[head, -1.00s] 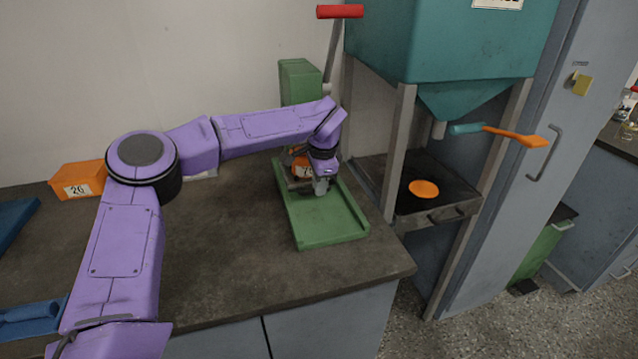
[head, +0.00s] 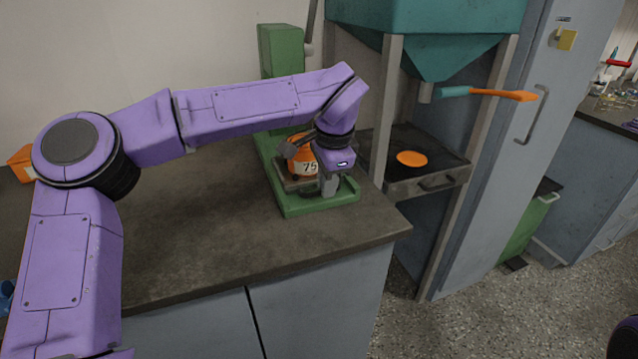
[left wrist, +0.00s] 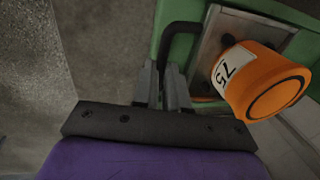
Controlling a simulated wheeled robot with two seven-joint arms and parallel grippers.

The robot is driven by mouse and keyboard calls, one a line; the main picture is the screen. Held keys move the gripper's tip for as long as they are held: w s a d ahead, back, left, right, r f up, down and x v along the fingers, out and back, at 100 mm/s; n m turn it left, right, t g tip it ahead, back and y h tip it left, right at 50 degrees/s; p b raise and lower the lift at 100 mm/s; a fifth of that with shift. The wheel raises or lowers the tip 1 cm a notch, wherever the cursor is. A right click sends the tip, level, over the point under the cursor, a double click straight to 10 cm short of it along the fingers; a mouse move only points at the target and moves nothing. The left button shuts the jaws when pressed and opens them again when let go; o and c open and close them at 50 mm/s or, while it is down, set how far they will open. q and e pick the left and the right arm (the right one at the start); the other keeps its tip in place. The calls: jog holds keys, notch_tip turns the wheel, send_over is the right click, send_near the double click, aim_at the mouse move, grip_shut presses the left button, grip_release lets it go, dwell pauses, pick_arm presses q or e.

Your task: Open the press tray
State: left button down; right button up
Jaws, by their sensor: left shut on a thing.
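The press is green, with a column (head: 281,50) by the wall and a flat base (head: 350,196) on the counter. Its grey metal press tray (head: 284,180) lies over the base, with an orange container (head: 303,168) labelled 75 on it. In the left wrist view the tray (left wrist: 209,50) has a black bar handle (left wrist: 178,27). My left gripper (head: 329,190) is low at the front of the tray, and its fingers (left wrist: 163,85) are shut on the handle. My left wrist hides part of the tray in the head view. My right gripper is not in view.
A teal hopper (head: 430,50) on grey legs stands right of the press, above a dark drawer (head: 430,182) with an orange disc (head: 412,158).

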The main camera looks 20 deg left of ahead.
pick_arm(q)
jog(key=c, duration=1.2)
grip_release()
jog(key=shift+a, duration=0.1)
jog(key=shift+o, duration=0.2)
notch_tip(320, 180, up, 10)
jog(key=s+d+p, duration=0.1)
jog(key=shift+s+d+r, duration=0.2)
jog(key=shift+d, duration=0.05)
